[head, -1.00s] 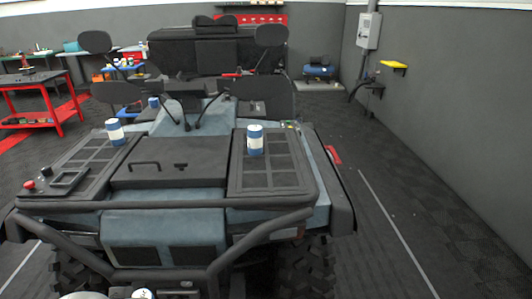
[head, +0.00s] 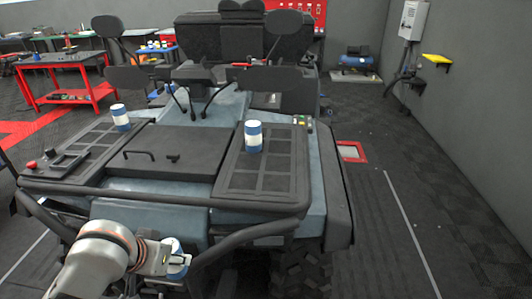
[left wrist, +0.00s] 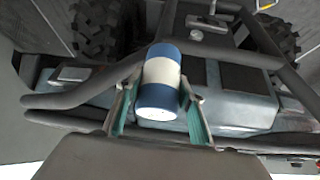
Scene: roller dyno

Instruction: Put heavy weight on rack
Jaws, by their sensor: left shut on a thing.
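My left gripper (head: 163,258) is in front of the vehicle's front bars. It is shut on a blue-and-white cylindrical weight (head: 177,262), held below rack level. In the left wrist view the weight (left wrist: 159,75) sits between the two fingers of the gripper (left wrist: 157,100). Two similar cylinders stand upright on the vehicle: one on the left black grid rack (head: 88,145), the left cylinder (head: 121,117), and one on the right black grid rack (head: 262,180), the right cylinder (head: 253,136). I cannot tell by looks which is heavy. My right gripper is not in view.
A black tubular bar (head: 160,198) runs across the vehicle's front, between the held weight and the racks. A black lid with a handle (head: 165,155) lies between the racks. The right rack has free room around its cylinder. A red table (head: 62,75) stands back left.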

